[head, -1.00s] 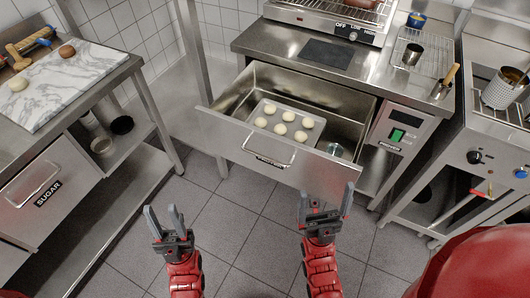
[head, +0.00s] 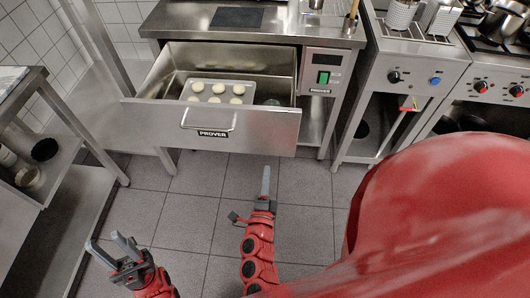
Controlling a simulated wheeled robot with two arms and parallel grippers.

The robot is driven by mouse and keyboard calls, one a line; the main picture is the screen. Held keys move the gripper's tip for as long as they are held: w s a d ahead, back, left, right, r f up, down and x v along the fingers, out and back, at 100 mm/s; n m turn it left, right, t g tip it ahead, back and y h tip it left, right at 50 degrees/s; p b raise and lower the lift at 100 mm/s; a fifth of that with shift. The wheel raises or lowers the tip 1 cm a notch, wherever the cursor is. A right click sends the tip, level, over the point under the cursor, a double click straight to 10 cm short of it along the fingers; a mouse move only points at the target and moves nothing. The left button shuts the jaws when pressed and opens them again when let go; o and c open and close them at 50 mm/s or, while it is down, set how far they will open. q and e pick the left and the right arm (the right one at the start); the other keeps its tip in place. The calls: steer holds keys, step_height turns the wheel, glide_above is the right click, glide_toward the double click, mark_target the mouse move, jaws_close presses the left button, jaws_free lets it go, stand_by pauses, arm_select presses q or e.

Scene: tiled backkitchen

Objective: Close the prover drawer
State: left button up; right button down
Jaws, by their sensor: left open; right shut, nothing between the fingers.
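The prover drawer (head: 270,128) is pulled out from under the steel counter, with the label PROVER and a bar handle (head: 209,121) on its front. Inside it is a tray (head: 221,84) with several pale dough balls (head: 215,93). My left gripper (head: 112,246) is open and empty, low at the left over the floor, well apart from the drawer. My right gripper (head: 264,182) is shut and empty, pointing up below and in front of the drawer front, a little right of the handle. I see no contact between it and the drawer.
The counter (head: 275,27) stands above the drawer, with a control panel and green switch (head: 323,77) to its right. A stove unit (head: 412,82) stands further right. A steel table with a lower shelf (head: 72,210) is at the left. The tiled floor (head: 190,205) between is clear.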

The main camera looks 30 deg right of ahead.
steer(key=f, duration=0.1)
steer(key=p, duration=0.3)
glide_toward(269, 134)
steer(key=shift+y, duration=0.3)
steer(key=x, duration=0.6)
steer(key=shift+s+d+r, duration=0.15)
steer(key=shift+r, duration=0.15)
steer(key=shift+w+d+f, duration=0.2)
steer(key=shift+w+d, duration=0.05)
steer(key=shift+w, duration=0.15)
